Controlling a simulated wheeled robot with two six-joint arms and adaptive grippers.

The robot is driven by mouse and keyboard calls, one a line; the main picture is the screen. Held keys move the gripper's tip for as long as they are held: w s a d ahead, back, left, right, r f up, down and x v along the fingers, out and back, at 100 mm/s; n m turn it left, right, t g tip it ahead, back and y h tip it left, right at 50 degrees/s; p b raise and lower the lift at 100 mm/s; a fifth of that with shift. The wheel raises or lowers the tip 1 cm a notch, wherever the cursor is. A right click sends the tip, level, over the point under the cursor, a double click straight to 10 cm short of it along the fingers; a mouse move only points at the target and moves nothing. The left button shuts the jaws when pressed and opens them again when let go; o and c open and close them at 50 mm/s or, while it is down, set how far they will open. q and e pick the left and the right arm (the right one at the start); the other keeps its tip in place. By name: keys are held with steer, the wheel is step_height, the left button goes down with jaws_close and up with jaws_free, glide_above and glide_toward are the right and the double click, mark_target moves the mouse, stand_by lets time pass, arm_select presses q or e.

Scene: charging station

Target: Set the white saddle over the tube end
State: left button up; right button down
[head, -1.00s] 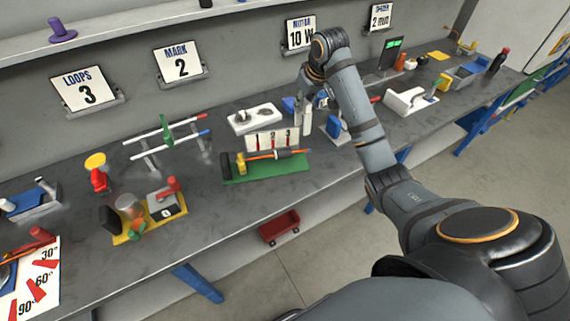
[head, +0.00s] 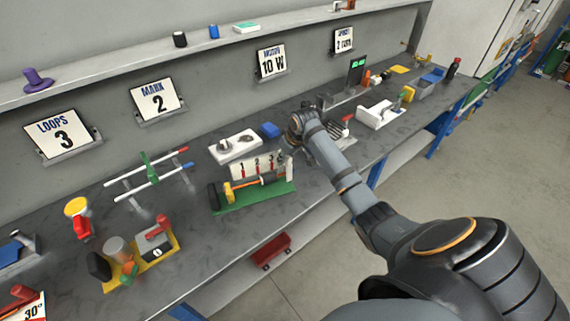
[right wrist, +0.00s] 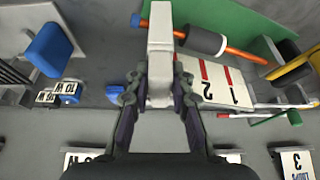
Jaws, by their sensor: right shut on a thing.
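My right gripper (right wrist: 160,88) is shut on the white saddle (right wrist: 160,45), a pale block between its fingers in the right wrist view. The saddle crosses the orange tube (right wrist: 240,50) there, with a blue tip (right wrist: 138,20) showing on its other side. Whether it touches the tube or hangs above it I cannot tell. The tube carries a dark sleeve (right wrist: 202,40) and lies along a green board (head: 252,200). In the head view my right gripper (head: 286,156) is at the board's right end, and the tube end is hidden there. My left gripper is not in view.
A numbered card (head: 256,166) stands right behind the tube. A white tray (head: 235,146) and a blue block (head: 270,130) are farther back. A rod rack (head: 150,175) stands to the left, and a white holder (head: 380,114) to the right. A red bin (head: 271,250) sits below the bench.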

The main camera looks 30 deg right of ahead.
steer(key=shift+f+p, duration=0.3)
steer(key=shift+f, duration=1.7)
steer(key=c, duration=1.2)
jaws_free()
steer(key=shift+f, duration=0.15)
steer(key=b+v, duration=0.1)
steer(key=v, duration=1.1)
